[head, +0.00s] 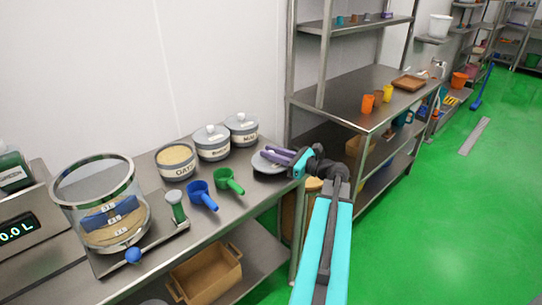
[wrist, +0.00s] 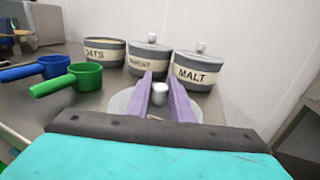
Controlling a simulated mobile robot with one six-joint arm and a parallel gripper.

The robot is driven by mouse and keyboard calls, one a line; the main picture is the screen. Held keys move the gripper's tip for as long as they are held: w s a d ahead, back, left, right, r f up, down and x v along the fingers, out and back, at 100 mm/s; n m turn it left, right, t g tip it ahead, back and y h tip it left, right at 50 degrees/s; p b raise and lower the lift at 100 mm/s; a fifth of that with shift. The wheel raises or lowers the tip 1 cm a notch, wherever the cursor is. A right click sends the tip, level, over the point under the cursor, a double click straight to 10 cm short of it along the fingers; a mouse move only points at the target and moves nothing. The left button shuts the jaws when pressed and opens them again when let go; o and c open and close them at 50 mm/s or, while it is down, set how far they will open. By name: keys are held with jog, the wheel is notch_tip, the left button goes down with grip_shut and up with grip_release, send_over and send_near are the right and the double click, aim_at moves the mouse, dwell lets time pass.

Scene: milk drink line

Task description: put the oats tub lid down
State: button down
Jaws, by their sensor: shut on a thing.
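The oats tub lid (head: 262,168) is a pale grey disc with a round metal knob at the right end of the steel bench. In the wrist view the lid (wrist: 122,103) lies flat below my purple fingers. My gripper (head: 280,157) is shut on the lid's knob, and its fingers (wrist: 158,94) stand on either side of that knob. I cannot tell whether the lid touches the bench top. The oats tub (head: 177,162) stands open on the bench, with oats showing; it also shows in the wrist view (wrist: 104,54).
Two lidded tubs, one the malt tub (wrist: 193,73), stand behind the lid. A green scoop (head: 229,181) and a blue scoop (head: 202,195) lie left of it. A glass vessel (head: 101,205) is further left. Steel shelving (head: 350,100) stands right of the bench.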

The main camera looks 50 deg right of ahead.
jog(key=shift+f, duration=0.6)
jog(key=shift+f, duration=0.6)
jog(key=c, duration=1.6)
grip_release()
jog(key=shift+o, duration=0.2)
jog(key=shift+f, duration=0.1)
jog(key=shift+r, duration=0.75)
jog(key=b+v, duration=0.1)
jog(key=v, duration=1.1)
jog(key=shift+s+f, duration=0.1)
